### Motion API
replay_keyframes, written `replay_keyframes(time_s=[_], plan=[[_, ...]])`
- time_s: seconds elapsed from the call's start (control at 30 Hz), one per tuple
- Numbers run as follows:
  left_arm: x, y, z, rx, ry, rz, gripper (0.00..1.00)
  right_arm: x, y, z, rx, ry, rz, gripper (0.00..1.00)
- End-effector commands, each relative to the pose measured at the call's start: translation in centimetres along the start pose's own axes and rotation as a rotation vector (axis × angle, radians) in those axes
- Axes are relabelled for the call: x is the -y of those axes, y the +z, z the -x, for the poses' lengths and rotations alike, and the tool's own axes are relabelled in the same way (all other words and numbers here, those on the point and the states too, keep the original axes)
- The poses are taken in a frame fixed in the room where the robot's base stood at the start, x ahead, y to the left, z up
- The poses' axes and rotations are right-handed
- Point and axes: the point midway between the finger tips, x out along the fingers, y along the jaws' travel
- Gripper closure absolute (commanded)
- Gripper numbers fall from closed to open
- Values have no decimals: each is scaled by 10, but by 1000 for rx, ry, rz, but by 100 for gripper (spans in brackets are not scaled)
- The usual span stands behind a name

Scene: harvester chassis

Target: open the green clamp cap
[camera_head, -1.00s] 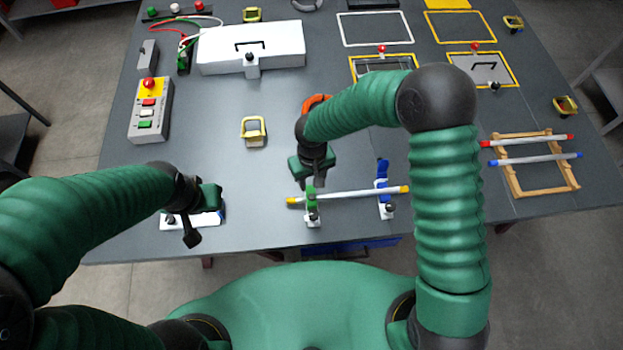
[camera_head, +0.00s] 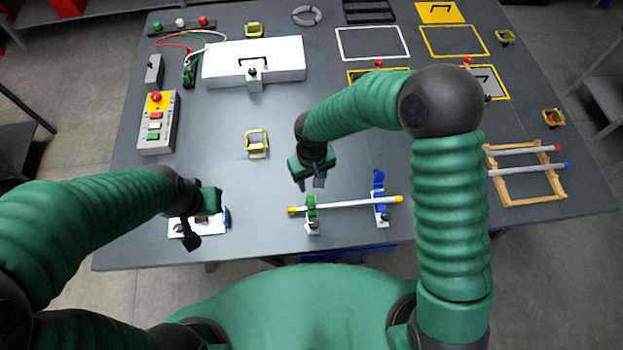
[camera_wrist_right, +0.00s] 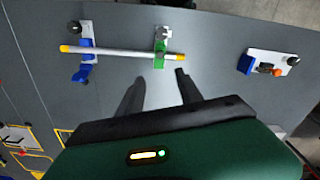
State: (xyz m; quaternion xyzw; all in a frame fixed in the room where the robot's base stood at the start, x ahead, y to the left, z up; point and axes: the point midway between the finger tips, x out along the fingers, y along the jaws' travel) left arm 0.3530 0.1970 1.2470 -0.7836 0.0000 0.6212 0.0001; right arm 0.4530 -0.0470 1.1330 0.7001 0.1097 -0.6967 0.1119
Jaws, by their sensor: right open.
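The green clamp (camera_head: 311,203) stands on a small white base near the table's front edge, at the left end of a white rod (camera_head: 345,204) with yellow ends. Its green part lies at the rod; I cannot tell how far the cap is turned. The blue clamp (camera_head: 380,185) holds the rod's other end, its blue cap standing up. My right gripper (camera_head: 312,185) is open and empty, just behind the green clamp and apart from it. In the right wrist view the green clamp (camera_wrist_right: 160,48) lies ahead of the open fingers (camera_wrist_right: 157,80). My left gripper (camera_head: 192,242) hangs at the front left; its jaws are unclear.
A white plate (camera_head: 178,226) with a blue part lies under my left gripper; it also shows in the right wrist view (camera_wrist_right: 256,55). A button box (camera_head: 157,122), a white case (camera_head: 240,70) and a wooden frame (camera_head: 520,196) stand further off. Table between is mostly clear.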

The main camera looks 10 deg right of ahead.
Motion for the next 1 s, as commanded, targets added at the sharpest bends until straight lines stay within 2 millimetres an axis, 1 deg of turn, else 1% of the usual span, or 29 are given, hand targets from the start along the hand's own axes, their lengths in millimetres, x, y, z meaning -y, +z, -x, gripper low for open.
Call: replay_keyframes(time_s=[0.03, 0.23, 0.8, 0.87, 0.97, 1.0], plan=[[0, -2, 7, 0, 0, 0, 100, 0, 0, 8, 0, 0, 0, 57], [0, -4, 17, 0, 0, 0, 100, 0, 0, 22, 0, 0, 1, 57], [0, -3, 15, 0, 0, 0, 100, 0, 0, 24, -1, 0, -1, 57], [0, -3, 12, 0, 0, 0, 100, 0, 0, 29, -2, 1, 0, 57], [0, -1, 5, 0, 0, 0, 100, -1, -1, 47, -6, 1, -2, 57], [0, 0, 2, 0, 0, 0, 100, -1, -2, 57, -8, 1, -2, 57]])
